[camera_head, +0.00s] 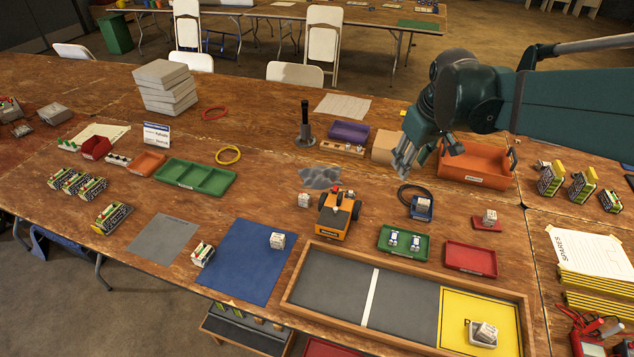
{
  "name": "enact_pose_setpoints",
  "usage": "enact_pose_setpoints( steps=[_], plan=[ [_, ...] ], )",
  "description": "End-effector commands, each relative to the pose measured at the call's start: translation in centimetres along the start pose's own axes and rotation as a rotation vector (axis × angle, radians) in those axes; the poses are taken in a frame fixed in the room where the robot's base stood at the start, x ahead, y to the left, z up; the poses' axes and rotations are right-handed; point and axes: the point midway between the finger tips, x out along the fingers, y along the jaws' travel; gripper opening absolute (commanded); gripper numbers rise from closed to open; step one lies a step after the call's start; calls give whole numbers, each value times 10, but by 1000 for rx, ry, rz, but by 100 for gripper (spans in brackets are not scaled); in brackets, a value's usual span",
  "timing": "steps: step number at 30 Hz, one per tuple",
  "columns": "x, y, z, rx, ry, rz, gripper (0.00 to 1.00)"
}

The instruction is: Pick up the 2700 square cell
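Several small pale square cells stand about the table, and I cannot read which is marked 2700. One cell (277,240) is on the blue mat (240,262). One cell (304,200) is left of the orange wheeled vehicle (338,214). One cell (489,217) is on a small red plate, and another cell (485,333) is in a pale dish in the yellow zone. A blue device (421,208) with a pale top stands beside a black cable. My gripper (428,163) hangs in front of the orange tray, its fingers apart, with nothing seen between them. It is not at any of these cells.
An orange tray (476,180) with handles is just right of my gripper. A green tray (403,247) holds small items; a red tray (470,264) looks empty. A wood-framed board (330,283) lies at the front. A dark upright post (304,118) stands behind.

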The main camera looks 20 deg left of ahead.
Motion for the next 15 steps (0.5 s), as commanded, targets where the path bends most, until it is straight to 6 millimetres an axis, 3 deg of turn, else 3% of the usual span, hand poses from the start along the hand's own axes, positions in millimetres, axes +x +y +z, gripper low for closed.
enact_pose_setpoints(
  steps=[15],
  plan=[
    [72, -30, -88, -206, -62, -62, 35]
  ],
)
